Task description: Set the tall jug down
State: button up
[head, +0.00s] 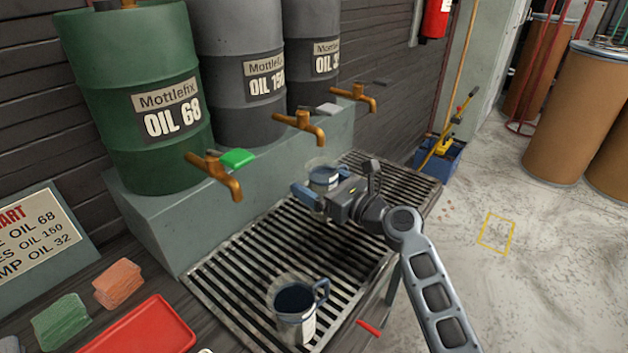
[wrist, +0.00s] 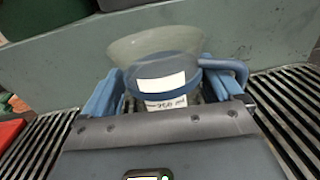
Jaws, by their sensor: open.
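A clear jug with a blue band, blue handle and white label (head: 324,178) stands upright at the far part of the drain grate (head: 235,283), below the taps. It also shows in the wrist view (wrist: 155,62), between the blue fingers of my gripper (head: 316,192). My gripper is open, with one finger on each side of the jug. The jug's base is partly hidden by my gripper, so its contact with the grate is hard to see. A second jug with a blue handle and dark contents (head: 296,308) stands on the near part of the grate.
Three brass taps (head: 303,128) overhang the grate below the oil drums (head: 135,95). The left tap has a green handle. A red tray (head: 150,330) and folded cloths (head: 117,283) lie at the near left. The grate between the jugs is clear.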

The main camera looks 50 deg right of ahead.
jog(key=s, duration=1.1)
jog(key=shift+a+b, duration=0.25)
jog(key=shift+b, duration=0.15)
jog(key=shift+w, duration=0.1)
dwell(0.6)
